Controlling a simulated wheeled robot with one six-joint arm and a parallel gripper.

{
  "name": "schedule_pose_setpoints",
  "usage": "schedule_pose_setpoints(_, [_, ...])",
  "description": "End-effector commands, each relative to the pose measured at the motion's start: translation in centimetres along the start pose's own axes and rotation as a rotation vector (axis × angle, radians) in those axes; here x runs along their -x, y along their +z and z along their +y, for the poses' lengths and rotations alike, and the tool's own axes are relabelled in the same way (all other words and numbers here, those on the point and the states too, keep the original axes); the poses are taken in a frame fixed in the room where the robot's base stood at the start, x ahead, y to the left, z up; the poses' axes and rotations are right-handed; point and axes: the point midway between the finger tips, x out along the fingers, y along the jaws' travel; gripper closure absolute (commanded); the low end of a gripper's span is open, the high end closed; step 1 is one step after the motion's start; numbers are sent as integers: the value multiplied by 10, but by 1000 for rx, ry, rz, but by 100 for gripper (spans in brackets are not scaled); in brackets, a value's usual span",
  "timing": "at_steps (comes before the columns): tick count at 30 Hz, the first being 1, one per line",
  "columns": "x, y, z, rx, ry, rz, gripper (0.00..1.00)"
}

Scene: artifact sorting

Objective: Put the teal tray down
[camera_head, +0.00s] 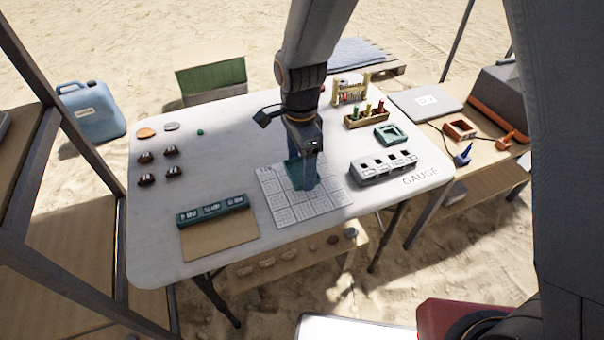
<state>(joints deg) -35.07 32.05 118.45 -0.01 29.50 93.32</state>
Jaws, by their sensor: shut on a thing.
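My gripper (308,182) points down over the white gridded sheet (275,210) near the middle of the table. It is shut on a teal piece (294,170), taken to be the teal tray, which shows just left of the fingers. The fingers and wrist hide much of it. I cannot tell whether it touches the sheet or hangs slightly above it.
A teal labelled block (213,210) stands left of the sheet by a tan board (220,237). A grey slotted block (383,168) stands close on the right, with a teal square frame (390,135) behind. The white table's (150,225) left front is clear.

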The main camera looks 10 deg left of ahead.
Motion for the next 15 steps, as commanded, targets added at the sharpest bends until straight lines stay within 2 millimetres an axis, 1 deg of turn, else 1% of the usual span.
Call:
schedule_pose_setpoints(6, [-28, -1, 1, -2, 3, 0, 51])
schedule_pose_setpoints(9, [-38, -2, 1, -3, 1, 0, 51])
schedule_pose_setpoints(15, [-39, -3, 0, -4, -1, 0, 51])
